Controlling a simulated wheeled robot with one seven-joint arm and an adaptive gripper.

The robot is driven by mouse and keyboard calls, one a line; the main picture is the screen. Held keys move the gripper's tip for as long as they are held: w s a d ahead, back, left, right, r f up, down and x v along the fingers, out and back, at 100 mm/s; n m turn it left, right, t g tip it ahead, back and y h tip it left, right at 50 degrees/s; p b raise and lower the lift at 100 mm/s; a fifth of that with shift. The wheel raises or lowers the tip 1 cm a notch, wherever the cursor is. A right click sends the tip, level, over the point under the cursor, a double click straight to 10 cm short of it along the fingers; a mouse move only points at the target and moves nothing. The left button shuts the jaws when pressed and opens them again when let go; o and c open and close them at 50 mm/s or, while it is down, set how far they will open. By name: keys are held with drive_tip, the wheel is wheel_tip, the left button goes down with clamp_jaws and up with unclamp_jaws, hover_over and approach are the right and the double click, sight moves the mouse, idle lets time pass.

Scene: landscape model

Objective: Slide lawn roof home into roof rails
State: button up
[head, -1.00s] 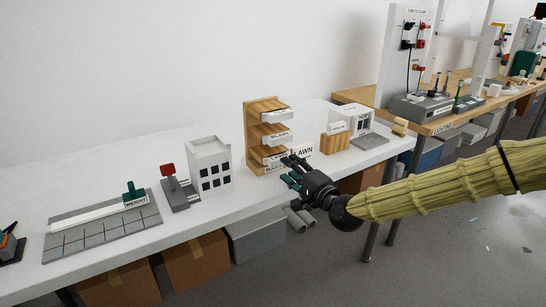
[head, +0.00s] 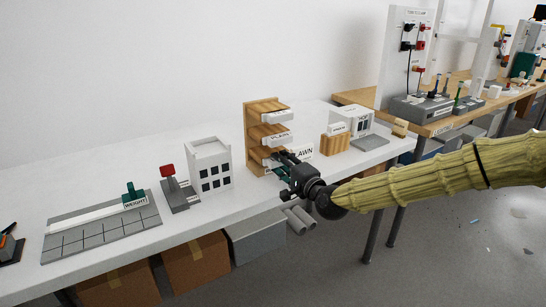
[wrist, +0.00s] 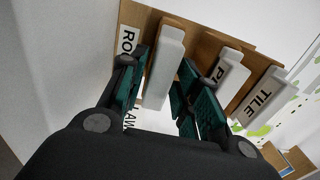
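A wooden rack (head: 252,125) stands on the white table and holds several white blocks one above another; two are labelled TILE (wrist: 262,97) and PLAIN (wrist: 230,75). Its lowest white block (wrist: 165,55) shows between my fingers in the wrist view. The lawn surface itself is hidden or unclear.
A red-topped post (head: 167,172) and a grey tiled board (head: 100,230) with a WEIGHT block stand at left. A small wooden stand (head: 335,143) and a SHOP building (head: 355,120) stand right of the rack. The table's front edge runs below my gripper.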

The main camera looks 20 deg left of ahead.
clamp_jaws()
drive_tip(key=shift+s+d, duration=0.45)
drive_tip(key=shift+d, duration=0.1)
idle(0.7)
drive_tip(key=v, duration=0.8)
drive_tip(key=shift+p, duration=0.45)
idle(1.0)
